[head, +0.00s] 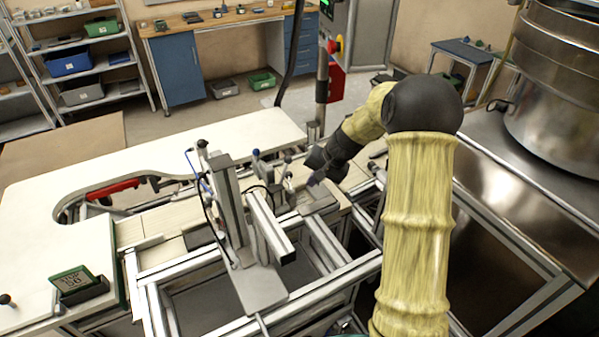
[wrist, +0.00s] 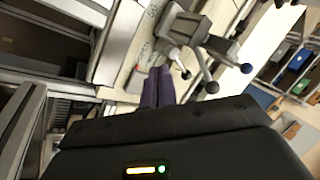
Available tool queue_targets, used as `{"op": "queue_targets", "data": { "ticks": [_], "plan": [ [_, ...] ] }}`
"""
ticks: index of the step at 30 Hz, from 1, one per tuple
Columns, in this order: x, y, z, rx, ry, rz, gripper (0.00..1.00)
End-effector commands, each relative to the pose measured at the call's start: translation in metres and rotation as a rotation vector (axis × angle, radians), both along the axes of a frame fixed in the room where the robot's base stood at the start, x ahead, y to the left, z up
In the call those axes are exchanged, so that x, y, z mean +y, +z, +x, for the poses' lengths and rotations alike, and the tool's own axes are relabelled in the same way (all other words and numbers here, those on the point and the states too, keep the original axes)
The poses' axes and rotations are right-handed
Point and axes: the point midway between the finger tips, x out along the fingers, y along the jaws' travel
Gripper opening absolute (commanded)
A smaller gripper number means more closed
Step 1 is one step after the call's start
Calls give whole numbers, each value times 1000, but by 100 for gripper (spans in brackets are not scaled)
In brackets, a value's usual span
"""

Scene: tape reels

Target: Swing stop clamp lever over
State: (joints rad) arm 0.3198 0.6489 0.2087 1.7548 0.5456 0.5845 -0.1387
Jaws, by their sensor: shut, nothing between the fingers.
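The wrist view shows the fingers (wrist: 158,84) pressed together. Just beyond them is a grey metal clamp block (wrist: 187,28) with several ball-ended levers. A longer lever (wrist: 205,72) ends in a dark grey ball, and another arm ends in a dark blue ball (wrist: 246,68). I cannot tell which is the stop clamp lever. The fingers appear apart from all of them.
An upright aluminium column (head: 228,200) and a slanted rail (head: 268,228) stand left of my gripper. A white worktop (head: 250,128) lies behind. A metal drum (head: 560,120) stands at right.

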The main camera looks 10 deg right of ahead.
Motion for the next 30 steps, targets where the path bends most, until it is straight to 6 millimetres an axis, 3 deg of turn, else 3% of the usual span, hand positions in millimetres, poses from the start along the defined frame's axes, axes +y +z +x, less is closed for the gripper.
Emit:
{"op": "queue_targets", "data": {
  "ticks": [1,3,9,22,30],
  "plan": [
    [-8,-5,21,-7,-41,56,0],
    [-16,-10,45,-22,-85,127,0],
    [-33,-15,83,-57,-162,252,0],
    [-33,-17,87,-62,-167,261,0],
    [-17,-37,99,-60,-168,262,0]
  ]
}}
